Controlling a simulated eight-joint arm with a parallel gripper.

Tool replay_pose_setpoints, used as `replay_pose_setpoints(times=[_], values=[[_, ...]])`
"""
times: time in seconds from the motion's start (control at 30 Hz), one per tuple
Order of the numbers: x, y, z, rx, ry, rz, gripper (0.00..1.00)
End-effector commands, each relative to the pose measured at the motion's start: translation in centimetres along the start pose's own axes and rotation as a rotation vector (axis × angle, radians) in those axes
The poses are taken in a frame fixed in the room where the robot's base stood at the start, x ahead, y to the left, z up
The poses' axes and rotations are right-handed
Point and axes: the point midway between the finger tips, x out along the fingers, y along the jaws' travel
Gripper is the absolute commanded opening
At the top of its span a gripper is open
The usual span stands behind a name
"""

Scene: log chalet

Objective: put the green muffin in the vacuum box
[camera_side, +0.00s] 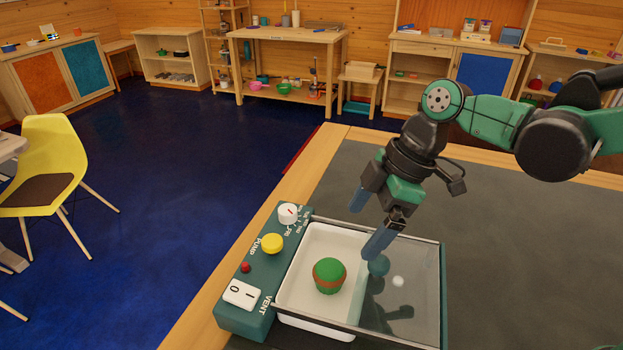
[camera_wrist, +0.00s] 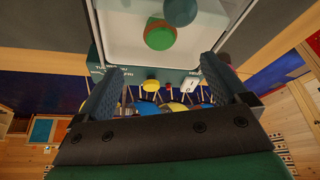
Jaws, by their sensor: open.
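The green muffin (camera_side: 329,275), with a brown-orange band, sits upright in the white basin of the vacuum box (camera_side: 318,238). It also shows near the top of the wrist view (camera_wrist: 160,36). A clear lid (camera_side: 415,290) with a round teal knob (camera_side: 378,265) lies to the right, leaving the muffin's part of the basin uncovered. My gripper (camera_side: 371,222) is open and empty above the far side of the box, near the knob; its two blue fingers are spread in the wrist view (camera_wrist: 164,82). They are apart from the muffin.
The box's teal control panel carries a white dial (camera_side: 288,213), a yellow button (camera_side: 272,243), a small red knob (camera_side: 245,267) and a white vent switch (camera_side: 241,294). The grey tabletop (camera_side: 500,240) right of the box is clear. The wooden table edge runs along the left.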

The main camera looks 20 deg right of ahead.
Motion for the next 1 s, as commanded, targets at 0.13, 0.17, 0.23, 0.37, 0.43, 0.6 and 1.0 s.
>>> replay_pose_setpoints(times=[0.13,0.17,0.23,0.37,0.43,0.6,1.0], values=[[-1.3,0.0,0.0,0.0,0.0,0.0,0.94],[-1.5,0.0,0.0,0.002,0.0,0.0,0.94],[-1.9,0.0,0.3,0.03,-0.002,0.016,0.94],[-3.3,0.5,2.5,0.235,-0.004,0.126,0.94],[-4.3,0.8,4.3,0.411,0.009,0.223,0.94],[-6.2,1.2,8.6,0.809,0.092,0.449,0.94],[-7.2,1.3,11.3,1.071,0.2,0.596,0.94]])
